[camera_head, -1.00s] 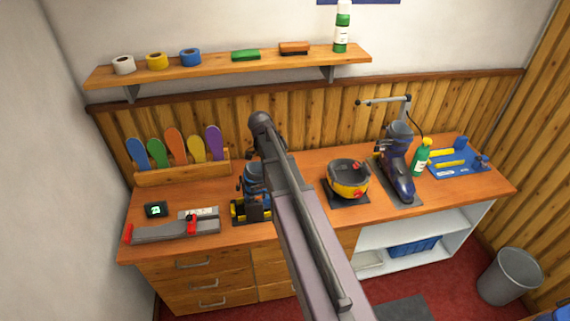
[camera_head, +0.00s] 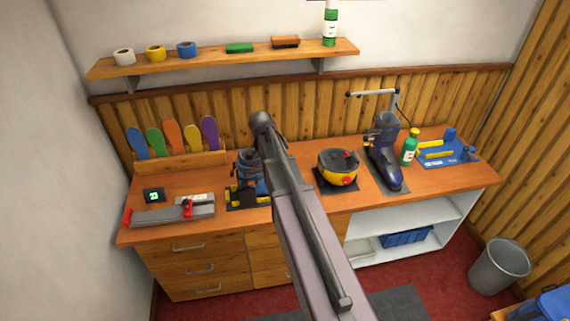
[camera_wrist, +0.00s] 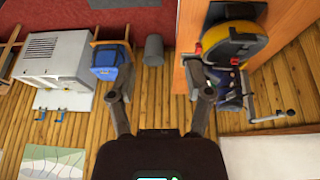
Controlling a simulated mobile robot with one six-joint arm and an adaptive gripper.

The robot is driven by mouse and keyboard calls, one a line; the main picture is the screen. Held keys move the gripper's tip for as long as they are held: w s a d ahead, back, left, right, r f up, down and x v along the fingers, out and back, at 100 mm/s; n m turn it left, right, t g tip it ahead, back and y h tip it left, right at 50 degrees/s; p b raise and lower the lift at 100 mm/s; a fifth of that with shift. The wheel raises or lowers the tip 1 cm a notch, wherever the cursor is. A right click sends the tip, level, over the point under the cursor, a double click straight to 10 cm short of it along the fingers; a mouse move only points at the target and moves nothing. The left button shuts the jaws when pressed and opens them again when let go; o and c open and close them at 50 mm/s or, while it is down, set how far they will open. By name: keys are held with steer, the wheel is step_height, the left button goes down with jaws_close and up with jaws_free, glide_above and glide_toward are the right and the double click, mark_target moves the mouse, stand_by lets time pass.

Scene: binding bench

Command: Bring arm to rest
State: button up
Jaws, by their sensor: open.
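My gripper (camera_wrist: 158,93) shows in the wrist view with its two fingers spread apart and nothing between them. In the head view my grey arm runs from the bottom edge up across the middle of the bench. The gripper cannot be made out in the head view. The wooden bench (camera_head: 160,223) stands along the back wall, partly hidden by my arm.
A grey bin (camera_head: 500,266) stands on the floor at right.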

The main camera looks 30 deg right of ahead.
steer(key=shift+s, duration=0.2)
stand_by(0.4)
steer(key=shift+f, duration=0.15)
steer(key=s+a+f+n+t+y+b, duration=0.1)
steer(key=s+a+f+n+y+b, duration=0.1)
steer(key=s+a+f+n+b, duration=0.4)
steer(key=s+a+f+n+y+b, duration=0.2)
steer(key=s+a+f+n+b, duration=0.5)
steer(key=a+f+n+b, duration=0.6)
steer(key=shift+s+a+f+n+t, duration=0.15)
steer(key=shift+f+n+t, duration=0.35)
steer(key=shift+n, duration=0.5)
steer(key=shift+c, duration=0.3)
